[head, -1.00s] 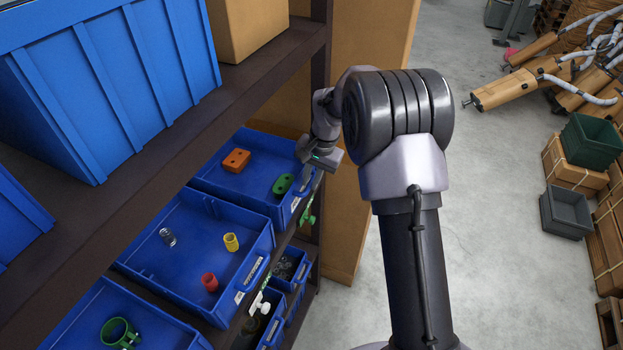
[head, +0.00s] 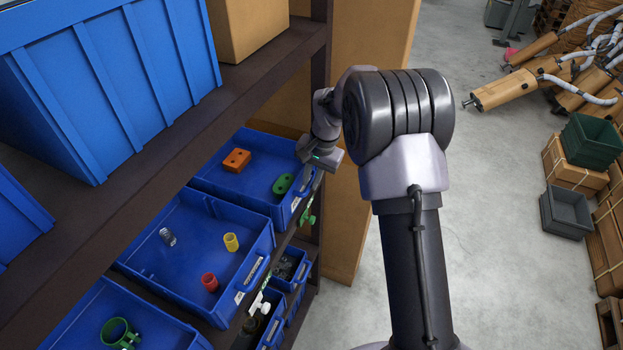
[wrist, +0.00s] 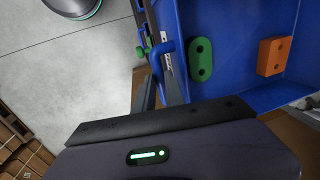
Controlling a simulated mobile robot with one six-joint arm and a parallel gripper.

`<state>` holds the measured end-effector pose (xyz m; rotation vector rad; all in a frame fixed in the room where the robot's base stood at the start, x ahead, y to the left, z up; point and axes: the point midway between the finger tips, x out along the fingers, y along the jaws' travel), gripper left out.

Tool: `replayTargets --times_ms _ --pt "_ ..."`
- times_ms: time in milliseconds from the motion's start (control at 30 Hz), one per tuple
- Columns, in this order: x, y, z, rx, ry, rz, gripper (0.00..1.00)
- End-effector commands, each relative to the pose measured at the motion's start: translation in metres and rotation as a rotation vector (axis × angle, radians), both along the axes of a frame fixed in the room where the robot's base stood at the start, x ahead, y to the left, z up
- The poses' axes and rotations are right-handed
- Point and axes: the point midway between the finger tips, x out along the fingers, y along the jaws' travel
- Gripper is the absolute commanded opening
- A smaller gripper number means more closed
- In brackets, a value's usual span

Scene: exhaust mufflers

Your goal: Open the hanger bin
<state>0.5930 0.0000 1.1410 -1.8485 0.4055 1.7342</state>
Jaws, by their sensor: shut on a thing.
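The hanger bin is a blue open-topped bin (head: 222,189) on the shelf, holding an orange two-hole block (head: 236,160) and a green two-hole piece (head: 283,183). These also show in the wrist view, where the bin (wrist: 228,52) fills the upper right. My gripper (wrist: 160,68) is shut on the blue handle (wrist: 163,48) on the bin's front face. In the head view my wrist is at the bin's front right corner, and my fingertips are hidden there.
A blue bin (head: 262,234) with a spring and red and yellow sleeves sits beside it. Smaller bins (head: 290,268) are below. A dark shelf post (head: 322,60) and a cardboard panel (head: 372,120) stand behind my wrist.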

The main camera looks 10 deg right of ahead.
Motion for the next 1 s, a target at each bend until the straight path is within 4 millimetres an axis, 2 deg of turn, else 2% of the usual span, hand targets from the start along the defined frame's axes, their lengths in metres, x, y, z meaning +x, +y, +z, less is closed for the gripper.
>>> replayTargets --times_ms 167,267,700,1000 --pt "-0.007 -0.011 0.0 0.0 -0.002 -0.002 0.0" --pt "-0.017 -0.025 -0.001 0.0 0.0 -0.003 0.0" --pt "-0.08 -0.112 0.0 -0.001 -0.002 -0.005 0.0" --pt "-0.111 -0.154 0.001 -0.002 -0.002 -0.003 0.0"
